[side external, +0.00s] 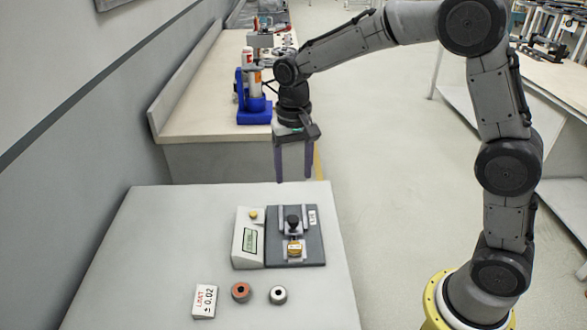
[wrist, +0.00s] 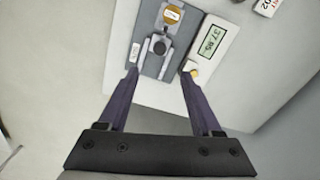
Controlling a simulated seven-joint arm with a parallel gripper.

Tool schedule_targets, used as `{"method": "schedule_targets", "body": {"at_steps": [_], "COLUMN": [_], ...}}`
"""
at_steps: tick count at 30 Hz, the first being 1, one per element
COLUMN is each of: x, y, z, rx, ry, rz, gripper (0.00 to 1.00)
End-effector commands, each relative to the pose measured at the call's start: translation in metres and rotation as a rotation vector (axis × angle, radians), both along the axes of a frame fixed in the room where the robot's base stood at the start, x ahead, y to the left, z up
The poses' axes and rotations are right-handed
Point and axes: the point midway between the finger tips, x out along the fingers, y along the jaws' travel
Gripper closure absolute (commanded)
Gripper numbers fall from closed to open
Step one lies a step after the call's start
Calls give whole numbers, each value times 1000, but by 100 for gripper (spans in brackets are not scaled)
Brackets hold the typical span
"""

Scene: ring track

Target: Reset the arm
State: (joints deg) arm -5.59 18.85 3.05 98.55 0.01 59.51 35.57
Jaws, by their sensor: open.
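My gripper (side external: 294,179) hangs down over the far edge of the grey table (side external: 150,245) in the side view. Its two fingers are apart with nothing between them. They also show spread in the wrist view (wrist: 158,75). Beyond the fingertips is a gauge device with a dark grey base plate (side external: 313,250), a black knob (side external: 293,222) and a yellow-labelled piece (side external: 295,249). Beside it is a readout box (side external: 247,240) with a green display and a yellow button (wrist: 193,72). My gripper is clear of all of these.
A blue stand (side external: 254,112) is on the bench behind. The table's left side is bare.

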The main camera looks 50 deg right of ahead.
Motion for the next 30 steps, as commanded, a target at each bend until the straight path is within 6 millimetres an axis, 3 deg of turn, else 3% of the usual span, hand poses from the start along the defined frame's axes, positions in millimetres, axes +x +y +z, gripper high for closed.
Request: {"method": "schedule_targets", "body": {"at_steps": [7, 10, 13, 18, 21, 26, 30], "x": [1, -1, -17, -67, -100, -156, -201], "y": [-2, -5, -11, -22, -27, -35, -39], "z": [6, 29, 61, 107, 123, 133, 126], "rx": [2, 6, 12, 14, 9, -13, -44], "ry": [-15, -69, -136, -252, -313, -405, -471], "rz": [-4, -11, -22, -7, 28, 108, 203], "gripper": [34, 34, 34, 34, 34, 34, 34]}}
